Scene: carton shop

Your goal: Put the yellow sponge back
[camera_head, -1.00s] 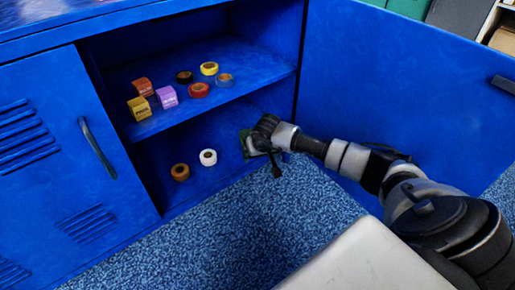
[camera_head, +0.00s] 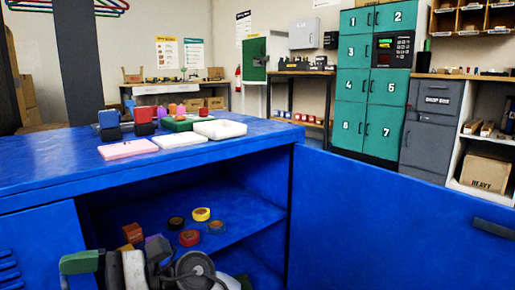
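I cannot make out a yellow sponge for certain. My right gripper (camera_head: 92,266) is low at the left, in front of the open blue cabinet (camera_head: 195,170). A flat green block (camera_head: 78,262) is at its tip and appears held; the fingers are hard to see. Inside the cabinet, the upper shelf (camera_head: 245,222) holds a yellow roll (camera_head: 201,214), a red roll (camera_head: 189,238), a dark roll (camera_head: 176,223), a blue-grey roll (camera_head: 216,227) and an orange box (camera_head: 132,232). My arm partly hides a purple box (camera_head: 157,248) and the lower shelf. My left gripper is not in view.
On the cabinet top are a pink slab (camera_head: 128,149), a white slab (camera_head: 180,139), a white tray (camera_head: 220,129), a green tray (camera_head: 178,124) and several coloured blocks. The cabinet's open door (camera_head: 400,220) stands at the right. The top's right end is clear.

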